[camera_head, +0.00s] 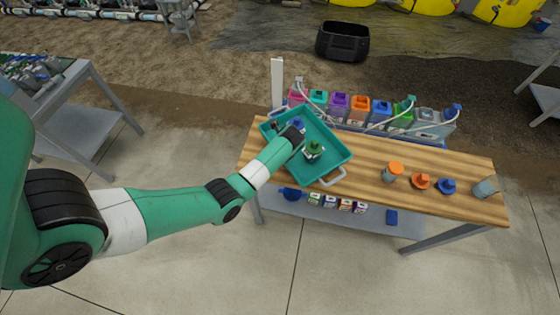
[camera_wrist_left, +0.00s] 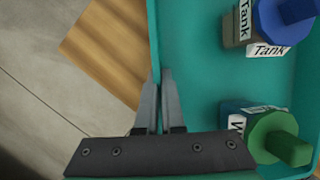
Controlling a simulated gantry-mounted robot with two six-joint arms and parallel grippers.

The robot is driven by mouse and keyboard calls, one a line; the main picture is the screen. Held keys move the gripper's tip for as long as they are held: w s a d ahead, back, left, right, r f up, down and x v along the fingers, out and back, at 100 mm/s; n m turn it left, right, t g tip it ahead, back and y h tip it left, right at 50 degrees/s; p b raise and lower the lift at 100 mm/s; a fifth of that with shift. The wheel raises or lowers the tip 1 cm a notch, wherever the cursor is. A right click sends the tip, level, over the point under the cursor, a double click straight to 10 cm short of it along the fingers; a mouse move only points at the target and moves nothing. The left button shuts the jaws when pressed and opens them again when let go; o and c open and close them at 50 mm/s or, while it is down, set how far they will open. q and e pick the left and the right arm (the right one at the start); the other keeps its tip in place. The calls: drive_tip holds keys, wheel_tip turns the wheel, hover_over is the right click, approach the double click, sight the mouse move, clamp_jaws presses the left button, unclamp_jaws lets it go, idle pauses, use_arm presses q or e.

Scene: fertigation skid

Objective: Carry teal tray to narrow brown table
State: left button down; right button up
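The teal tray (camera_head: 335,138) is over the left end of a narrow brown wooden table (camera_head: 365,166), turned at an angle. I cannot tell whether it rests on the top or is slightly raised. It holds a green-topped block (camera_head: 314,147) and a blue-topped block (camera_wrist_left: 285,20), both with white labels. A pale handle (camera_head: 332,178) shows on its near side. In the left wrist view my left gripper (camera_wrist_left: 160,78) has its fingers close together on either side of the tray's wall, apparently pinching it. In the head view my left wrist hides the fingers. My right gripper is not shown.
Several coloured jugs (camera_head: 340,106) line the table's back. Orange-topped (camera_head: 420,181) and blue-topped (camera_head: 446,186) items and a clear cup (camera_head: 485,188) occupy its right part. Small boxes sit on its lower shelf (camera_head: 370,218). A grey table (camera_head: 75,140) stands at left; floor between is clear.

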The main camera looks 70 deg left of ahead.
use_arm(q)
drive_tip(key=shift+w+a+f, duration=0.1)
drive_tip(key=shift+w+f, duration=0.1)
drive_tip(key=shift+f, duration=0.05)
wheel_tip(320, 180, down, 3)
drive_tip(key=shift+b, duration=1)
drive_tip(key=shift+r, duration=0.1)
drive_tip(key=c, duration=1.4)
unclamp_jaws()
drive_tip(key=o, duration=0.4)
drive_tip(key=shift+c, duration=0.2)
